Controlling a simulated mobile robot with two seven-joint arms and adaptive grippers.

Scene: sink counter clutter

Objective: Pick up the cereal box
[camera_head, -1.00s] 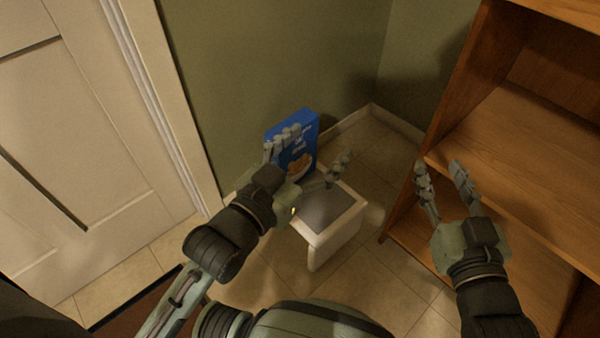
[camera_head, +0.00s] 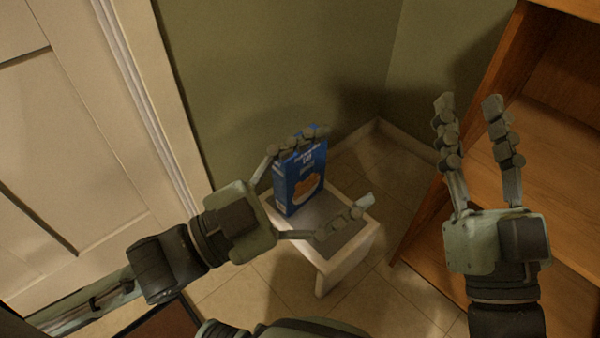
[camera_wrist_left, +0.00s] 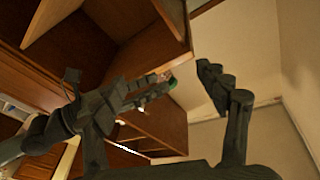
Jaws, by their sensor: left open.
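The blue cereal box (camera_head: 303,180) stands upright at the back left of a small white stool (camera_head: 345,262) with a grey top. My left gripper (camera_head: 343,167) is open, with one finger across the box's upper edge and the other over the stool top, nearer to me. The box is between or just beyond the fingers; contact is unclear. The left wrist view shows my left gripper's fingers (camera_wrist_left: 188,78) apart; I cannot make out the box there. My right gripper (camera_head: 468,102) is open and empty, to the right.
A wooden shelf unit (camera_head: 555,130) stands at the right, behind my right gripper. Green walls (camera_head: 270,60) meet in a corner behind the box. A white panelled door (camera_head: 60,150) is at the left. Tiled floor (camera_head: 360,295) shows around the stool.

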